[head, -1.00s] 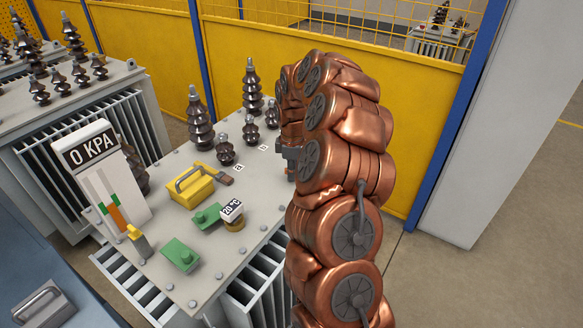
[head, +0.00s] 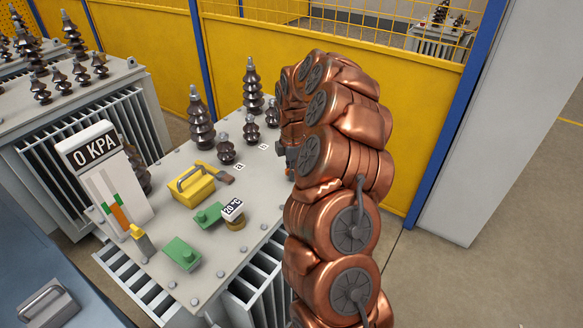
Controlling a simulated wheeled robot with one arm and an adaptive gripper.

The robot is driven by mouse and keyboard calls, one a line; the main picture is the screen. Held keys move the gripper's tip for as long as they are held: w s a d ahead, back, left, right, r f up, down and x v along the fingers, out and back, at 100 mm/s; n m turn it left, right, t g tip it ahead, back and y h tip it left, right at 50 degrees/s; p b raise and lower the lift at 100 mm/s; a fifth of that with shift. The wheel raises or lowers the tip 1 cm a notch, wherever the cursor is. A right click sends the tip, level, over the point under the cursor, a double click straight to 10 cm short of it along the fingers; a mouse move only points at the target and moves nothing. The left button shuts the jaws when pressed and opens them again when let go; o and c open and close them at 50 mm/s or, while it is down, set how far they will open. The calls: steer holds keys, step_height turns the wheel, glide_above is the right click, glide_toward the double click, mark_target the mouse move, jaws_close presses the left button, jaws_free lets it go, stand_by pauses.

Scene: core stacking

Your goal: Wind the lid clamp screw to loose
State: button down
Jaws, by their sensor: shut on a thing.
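My copper-coloured arm curves up and over at the right of the head view. My gripper (head: 284,157) shows only as a small dark part at the left edge of the arm, low over the right edge of the transformer lid (head: 215,262). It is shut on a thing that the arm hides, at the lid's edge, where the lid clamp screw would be. The screw itself is not visible, so its turn cannot be read.
A yellow fence (head: 235,60) stands behind. Bare floor (head: 480,280) lies at right.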

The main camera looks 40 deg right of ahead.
steer(key=n+p, duration=0.1)
steer(key=n, duration=0.3)
steer(key=shift+n, duration=0.4)
steer(key=shift+p, duration=0.3)
steer(key=shift+n, duration=0.5)
steer(key=n+p, duration=0.1)
steer(key=n, duration=0.2)
steer(key=shift+n, duration=0.3)
steer(key=c, duration=1.1)
jaws_free()
steer(key=shift+c, duration=0.2)
steer(key=shift+r, duration=0.1)
